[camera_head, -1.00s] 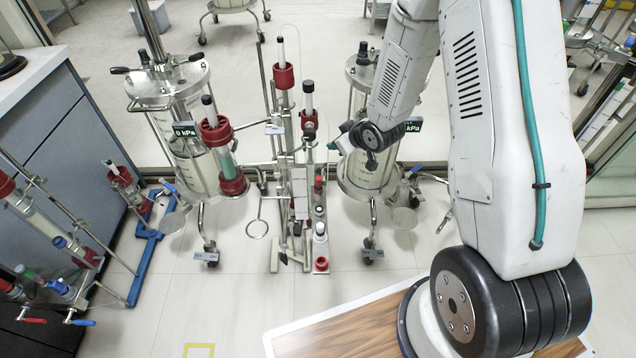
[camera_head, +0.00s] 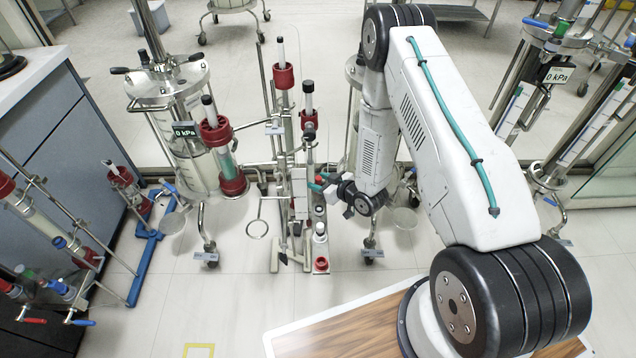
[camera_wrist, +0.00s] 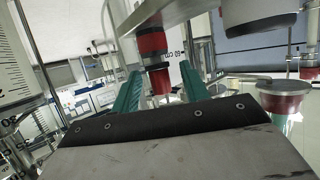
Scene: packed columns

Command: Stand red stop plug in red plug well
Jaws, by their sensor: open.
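The red stop plug (camera_wrist: 153,45), red with a dark band, shows in the wrist view ahead of my gripper (camera_wrist: 159,72). It lies between the two teal fingers in the picture, and I see no clear contact. The fingers are apart. In the head view my gripper (camera_head: 318,183) is at the right side of the middle stand, and the plug there is mostly hidden by it. A red ring-shaped well (camera_head: 321,264), which looks like the red plug well, sits low at the stand's foot, below my gripper.
A metal plate (camera_wrist: 165,14) hangs close above the plug in the wrist view. A white-capped plug (camera_head: 320,228) stands below my gripper. Glass columns with red collars (camera_head: 284,78) rise just left and behind. A steel vessel (camera_head: 180,150) stands farther left. Floor in front is clear.

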